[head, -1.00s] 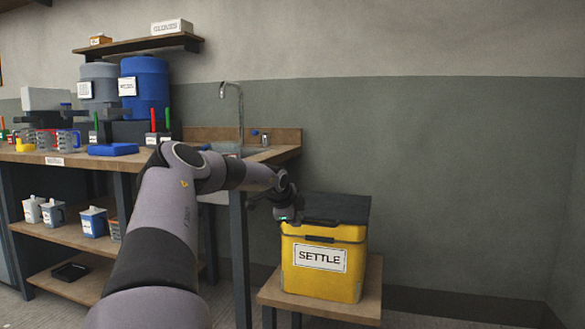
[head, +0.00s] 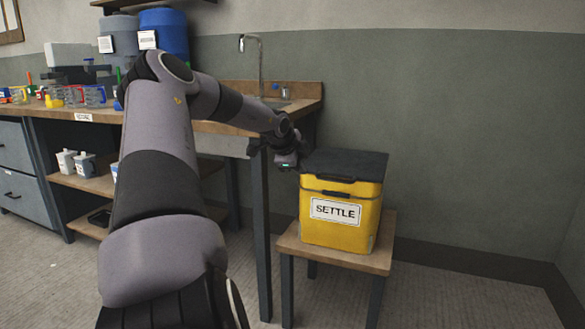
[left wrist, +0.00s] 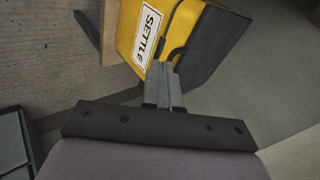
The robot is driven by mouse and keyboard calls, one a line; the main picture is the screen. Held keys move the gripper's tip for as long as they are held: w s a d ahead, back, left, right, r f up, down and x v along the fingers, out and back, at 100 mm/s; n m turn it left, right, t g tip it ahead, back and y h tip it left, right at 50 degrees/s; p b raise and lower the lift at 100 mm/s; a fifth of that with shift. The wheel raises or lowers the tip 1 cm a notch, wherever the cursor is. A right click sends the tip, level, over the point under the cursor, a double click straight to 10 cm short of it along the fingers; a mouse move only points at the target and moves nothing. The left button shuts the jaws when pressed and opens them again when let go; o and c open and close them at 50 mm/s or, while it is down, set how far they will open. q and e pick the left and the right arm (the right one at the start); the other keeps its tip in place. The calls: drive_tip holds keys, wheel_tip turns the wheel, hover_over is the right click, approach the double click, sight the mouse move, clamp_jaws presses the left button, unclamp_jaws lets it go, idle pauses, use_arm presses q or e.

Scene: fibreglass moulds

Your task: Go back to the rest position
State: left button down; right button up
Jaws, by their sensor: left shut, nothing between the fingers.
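My left arm reaches forward from the bottom of the head view. My left gripper (head: 288,162) is at the upper left corner of a yellow box with a dark lid, labelled SETTLE (head: 340,215). In the left wrist view the shut, empty fingers (left wrist: 163,75) point toward the yellow box (left wrist: 165,28), near its lid edge and handle. I cannot tell whether they touch it. The lid lies closed on the box. My right gripper is not in view.
The box stands on a small wooden stand (head: 290,243). To the left is a workbench (head: 95,113) with a sink, measuring jugs and a lower shelf of containers (head: 75,162). Blue (head: 165,33) and grey drums stand at the back. The floor at right is clear.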

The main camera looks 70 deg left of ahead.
use_arm(q)
drive_tip(key=shift+s+d+r, duration=0.25)
drive_tip(key=shift+s+d, duration=0.5)
drive_tip(key=shift+s+d+r, duration=0.25)
drive_tip(key=shift+s+d, duration=0.45)
drive_tip(key=shift+d, duration=0.05)
